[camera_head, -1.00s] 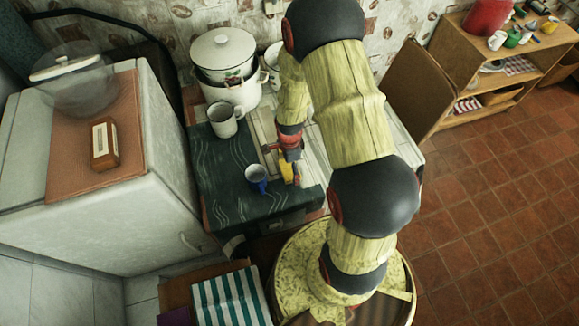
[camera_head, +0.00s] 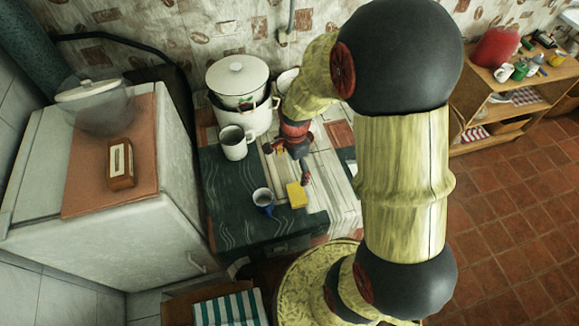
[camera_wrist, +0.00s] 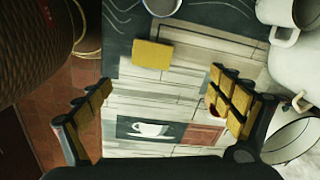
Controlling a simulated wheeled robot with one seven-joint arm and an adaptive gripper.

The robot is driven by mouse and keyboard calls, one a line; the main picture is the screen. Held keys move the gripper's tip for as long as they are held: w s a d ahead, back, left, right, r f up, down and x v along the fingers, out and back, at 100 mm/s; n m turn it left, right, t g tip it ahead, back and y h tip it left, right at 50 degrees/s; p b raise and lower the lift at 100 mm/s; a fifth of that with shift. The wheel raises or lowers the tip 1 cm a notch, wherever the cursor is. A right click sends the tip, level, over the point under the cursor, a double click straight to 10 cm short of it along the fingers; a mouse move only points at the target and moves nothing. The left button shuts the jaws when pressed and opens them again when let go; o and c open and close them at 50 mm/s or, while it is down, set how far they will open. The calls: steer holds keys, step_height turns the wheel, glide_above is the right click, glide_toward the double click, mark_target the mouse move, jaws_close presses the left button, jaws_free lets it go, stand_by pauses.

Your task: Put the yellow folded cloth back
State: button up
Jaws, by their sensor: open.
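The yellow folded cloth (camera_head: 297,195) lies flat on the table, just right of a small blue-and-white mug (camera_head: 264,200). It sits where the dark patterned part meets the pale boards. In the wrist view the cloth (camera_wrist: 152,54) lies below the mug (camera_wrist: 162,6), with a gap between them. My gripper (camera_head: 301,168) is open and empty, beyond the cloth in the head view and apart from it. In the wrist view the gripper's padded fingers (camera_wrist: 160,88) are spread wide, with pale boards and a cup picture between them.
A larger white mug (camera_head: 235,146) and a stacked enamel pot with lid (camera_head: 238,84) stand at the back left. A white fridge (camera_head: 120,215) stands left of the table. A wooden shelf unit (camera_head: 500,90) is at the far right. Bare pale boards lie right of the cloth.

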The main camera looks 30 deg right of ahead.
steer(key=s+a+r+n+t, duration=0.25)
steer(key=r+n, duration=0.25)
steer(key=r, duration=0.4)
steer(key=s+a+r+n+t, duration=0.15)
steer(key=a+r+n, duration=0.3)
steer(key=r, duration=0.55)
steer(key=s+a+r+n+t, duration=0.1)
steer(key=s+a+r+n, duration=0.2)
steer(key=s+r+n, duration=0.5)
steer(key=shift+s+a+n, duration=0.35)
steer(key=shift+s+n, duration=0.1)
steer(key=shift+s, duration=0.15)
step_height(320, 180, down, 3)
steer(key=b, duration=0.3)
steer(key=shift+r, duration=0.1)
